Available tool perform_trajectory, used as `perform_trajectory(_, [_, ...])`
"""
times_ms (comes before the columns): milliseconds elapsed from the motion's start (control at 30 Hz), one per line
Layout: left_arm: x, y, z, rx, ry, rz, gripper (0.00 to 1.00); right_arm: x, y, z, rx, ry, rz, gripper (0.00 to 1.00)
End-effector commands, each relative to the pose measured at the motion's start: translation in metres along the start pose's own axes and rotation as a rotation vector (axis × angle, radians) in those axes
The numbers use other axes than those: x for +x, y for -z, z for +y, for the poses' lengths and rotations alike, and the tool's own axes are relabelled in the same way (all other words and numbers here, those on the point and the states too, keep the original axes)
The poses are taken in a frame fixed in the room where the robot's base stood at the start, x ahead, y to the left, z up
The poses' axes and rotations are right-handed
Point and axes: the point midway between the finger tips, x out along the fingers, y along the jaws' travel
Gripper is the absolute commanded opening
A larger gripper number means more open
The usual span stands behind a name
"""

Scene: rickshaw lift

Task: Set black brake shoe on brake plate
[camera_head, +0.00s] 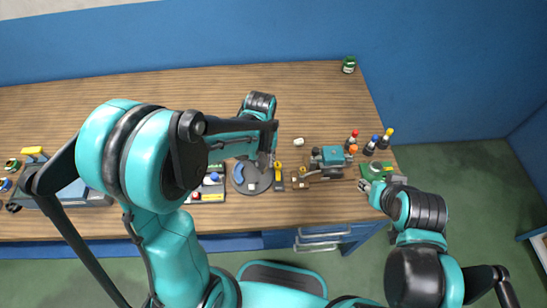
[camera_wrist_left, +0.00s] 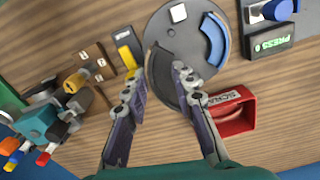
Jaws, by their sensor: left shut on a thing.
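The brake plate (camera_head: 262,185) is a dark grey disc on the wooden table, left of the middle. It also shows in the left wrist view (camera_wrist_left: 182,42). A blue curved shoe (camera_wrist_left: 214,40) lies along one side of it and also shows in the head view (camera_head: 238,173). My left gripper (camera_head: 267,160) is over the plate, its fingers (camera_wrist_left: 158,84) on either side of a dark piece at the plate's edge. This piece seems to be the black brake shoe; it blends with the plate, so its exact seating is unclear. My right gripper (camera_head: 371,186) is beside a green block at the right.
A red scrap bin (camera_wrist_left: 236,118) stands close to the plate. A yellow-topped black tool (camera_head: 278,178) lies right of the plate, with a teal-topped machine (camera_head: 332,156) beyond it. A press panel (camera_head: 208,190) is at left. Several capped bottles (camera_head: 370,145) stand at right.

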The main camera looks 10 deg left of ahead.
Motion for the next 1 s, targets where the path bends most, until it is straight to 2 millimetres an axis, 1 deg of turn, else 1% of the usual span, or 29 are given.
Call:
perform_trajectory(267, [0.014,0.0,-0.001,0.0,0.0,0.0,0.0,0.009,-0.006,0.0,0.0,0.0,0.0,0.4])
perform_trajectory(700, [0.058,0.0,0.0,0.0,0.0,0.0,0.0,0.037,-0.026,0.0,0.0,0.0,0.0,0.4])
perform_trajectory(833, [0.064,0.0,0.0,0.0,0.0,0.0,0.0,0.041,-0.03,0.0,0.0,0.0,0.0,0.4])
perform_trajectory(1000, [0.065,0.0,0.0,0.0,0.0,0.0,0.0,0.042,-0.03,0.0,0.0,0.0,0.0,0.4])
